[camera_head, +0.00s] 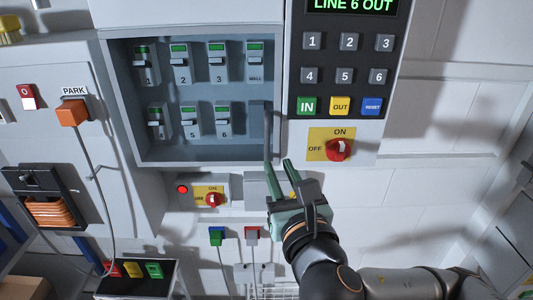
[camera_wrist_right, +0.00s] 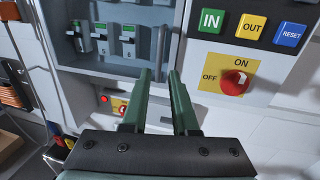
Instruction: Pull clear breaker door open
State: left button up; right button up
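The breaker box (camera_head: 200,163) has a pale grey frame around several numbered breakers with green tops. Its clear door is hard to make out against the breakers. A grey vertical bar, which looks like the door's handle (camera_head: 268,128), stands at the right side of the opening; it also shows in the wrist view (camera_wrist_right: 161,45). The door appears closed. My right gripper (camera_head: 279,164) has green fingers, held apart and empty, just below the handle's lower end. In the wrist view, the fingertips (camera_wrist_right: 159,73) point up toward the handle, with no contact visible. My left gripper is not in view.
A keypad panel (camera_head: 345,60) with a red knob (camera_head: 338,149) sits right of the box. A smaller red switch (camera_head: 212,198) is below it. An orange plug (camera_head: 72,112) with a hanging cable is at left.

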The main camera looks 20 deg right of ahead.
aim_at(268, 143)
jog(key=w, duration=1)
jog(key=shift+w+d, duration=0.1)
jog(key=shift+d, duration=0.3)
grip_shut()
dwell(0.8)
